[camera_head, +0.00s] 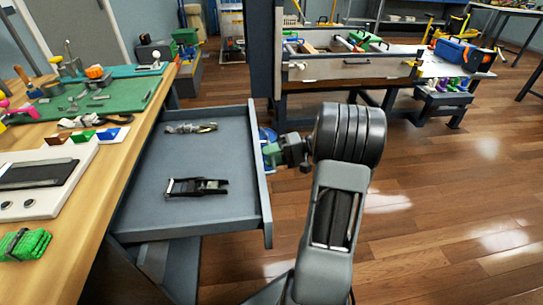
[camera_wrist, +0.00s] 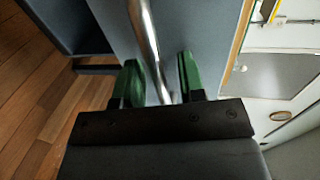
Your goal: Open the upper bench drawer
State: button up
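The upper bench drawer (camera_head: 225,150) is grey and stands pulled well out from the wooden workbench (camera_head: 65,235). Its inside shows, with a black buckle-like piece (camera_head: 197,187) and a small metal and strap piece (camera_head: 190,128) lying in it. My gripper (camera_head: 268,150) is at the outer face of the drawer front, partly hidden by it. In the wrist view, the metal bar handle (camera_wrist: 146,32) runs between the two green fingers of my gripper (camera_wrist: 158,70). The fingers stand apart, with space showing beside the bar.
A green mat (camera_head: 95,100) with tools and a white tray (camera_head: 50,180) lie on the bench top. A second workbench (camera_head: 350,68) stands behind my arm, with a dark upright post beside it. Wooden floor (camera_head: 440,215) is clear at the right.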

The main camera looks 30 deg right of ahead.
jog(key=shift+d, duration=0.1)
jog(key=p+v, duration=0.3)
jog(key=v, duration=1)
jog(key=shift+s+d+p, duration=0.2)
jog(key=shift+d+p, duration=0.05)
jog(key=shift+p, duration=0.05)
jog(key=a+r+n+g+h+p, duration=0.2)
jog(key=a+r+g+h+p, duration=0.4)
jog(key=a+r+p, duration=1.05)
jog(key=s+a+r+n+t+h+p, duration=0.1)
jog(key=s+a+r+h+p, duration=0.2)
jog(key=a+r+h+p, duration=0.1)
jog(key=s+a+r+n+t+h+p, duration=0.2)
jog(key=s+a+r+h+p, duration=0.2)
jog(key=r+p, duration=0.5)
jog(key=a+r, duration=0.1)
jog(key=a, duration=0.1)
jog(key=shift+a+r, duration=0.4)
jog(key=shift+s+d, duration=0.1)
jog(key=shift+s, duration=0.05)
